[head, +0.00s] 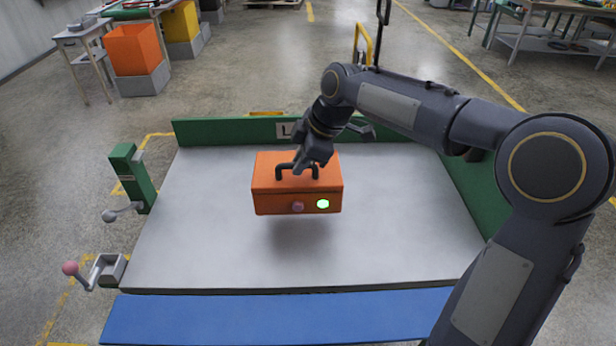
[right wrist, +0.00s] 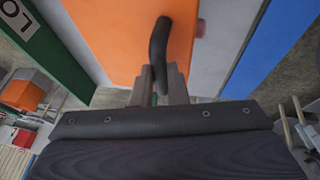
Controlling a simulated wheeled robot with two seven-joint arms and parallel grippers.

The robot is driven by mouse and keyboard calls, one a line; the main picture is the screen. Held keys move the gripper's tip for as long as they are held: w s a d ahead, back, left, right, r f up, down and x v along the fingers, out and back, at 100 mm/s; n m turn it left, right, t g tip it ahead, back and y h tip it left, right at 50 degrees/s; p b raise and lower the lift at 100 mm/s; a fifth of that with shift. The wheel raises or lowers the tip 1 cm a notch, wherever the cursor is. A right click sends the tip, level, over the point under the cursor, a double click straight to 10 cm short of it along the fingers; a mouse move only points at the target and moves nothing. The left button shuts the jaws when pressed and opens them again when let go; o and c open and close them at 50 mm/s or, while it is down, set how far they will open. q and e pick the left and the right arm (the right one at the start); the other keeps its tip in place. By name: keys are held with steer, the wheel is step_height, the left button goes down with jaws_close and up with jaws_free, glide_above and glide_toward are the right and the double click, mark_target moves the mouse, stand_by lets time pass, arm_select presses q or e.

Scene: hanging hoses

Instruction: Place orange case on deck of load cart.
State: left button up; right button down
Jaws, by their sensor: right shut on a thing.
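The orange case (head: 297,187) has a dark handle on top, a pink knob and a lit green light on its front. It hangs upright over the grey deck (head: 200,240) of the load cart, with a shadow below it, apparently a little above the surface. My right gripper (head: 308,165) is shut on the case's handle. In the right wrist view, the fingers (right wrist: 163,84) close on the dark handle (right wrist: 159,45) above the orange top (right wrist: 110,30). My left gripper is not in view.
Green walls (head: 225,132) edge the deck at the back and right. A blue strip (head: 250,318) runs along the front. A green post (head: 130,172) and a crank with a pink knob (head: 72,268) stand at left. The deck around the case is bare.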

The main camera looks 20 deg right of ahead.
steer(key=w+d+f, duration=0.1)
steer(key=f, duration=0.1)
steer(key=w+d+f, duration=0.2)
steer(key=f, duration=0.1)
steer(key=shift+w+f, duration=0.3)
steer(key=shift+w, duration=0.1)
step_height(320, 180, down, 3)
steer(key=shift+w+f, duration=0.1)
steer(key=shift+f, duration=0.1)
steer(key=c, duration=1.4)
jaws_free()
steer(key=shift+c, duration=0.2)
